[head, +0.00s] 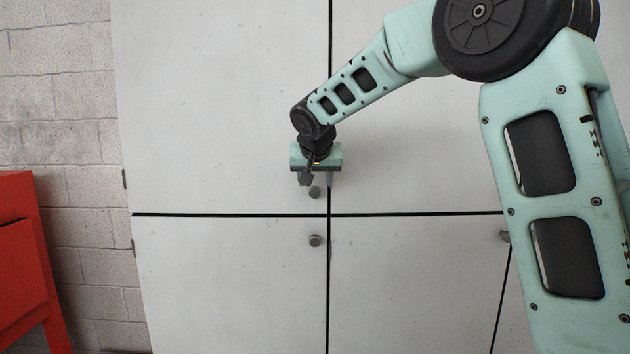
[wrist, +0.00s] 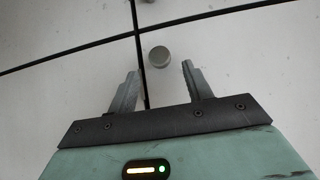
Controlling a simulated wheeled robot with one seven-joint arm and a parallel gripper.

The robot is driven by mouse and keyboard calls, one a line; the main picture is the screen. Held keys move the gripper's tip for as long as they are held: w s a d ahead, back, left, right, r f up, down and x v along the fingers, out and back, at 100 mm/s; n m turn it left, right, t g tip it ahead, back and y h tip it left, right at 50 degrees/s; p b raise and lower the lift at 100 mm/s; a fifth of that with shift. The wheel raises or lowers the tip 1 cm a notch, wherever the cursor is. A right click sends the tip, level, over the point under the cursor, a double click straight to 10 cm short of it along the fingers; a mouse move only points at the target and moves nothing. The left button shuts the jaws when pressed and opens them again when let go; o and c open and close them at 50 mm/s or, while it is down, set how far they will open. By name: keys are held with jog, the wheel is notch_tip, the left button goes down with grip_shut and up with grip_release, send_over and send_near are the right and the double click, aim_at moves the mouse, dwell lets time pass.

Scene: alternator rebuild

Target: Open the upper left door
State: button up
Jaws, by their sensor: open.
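The upper left door (head: 220,100) is a pale grey panel, shut flush with its neighbours. Its round grey knob (head: 314,192) sits near its lower right corner. My gripper (head: 317,180) is in front of this corner, just above the knob in the head view. It is open and empty. In the wrist view, which looks turned upside down, the knob (wrist: 159,56) shows between and just beyond the two fingertips (wrist: 160,70). No contact with the knob is visible. How far the tips are from the door is hard to tell.
The lower left door (head: 230,285) is shut, with its knob (head: 315,240) close below. Another knob (head: 504,236) is partly behind my arm at right. A brick wall (head: 60,110) and a red object (head: 22,265) stand at left. The area before the left doors looks clear.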

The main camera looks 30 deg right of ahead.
aim_at(315, 191)
jog(key=p+x, duration=0.1)
jog(key=x, duration=0.4)
grip_shut()
jog(key=shift+s, duration=0.15)
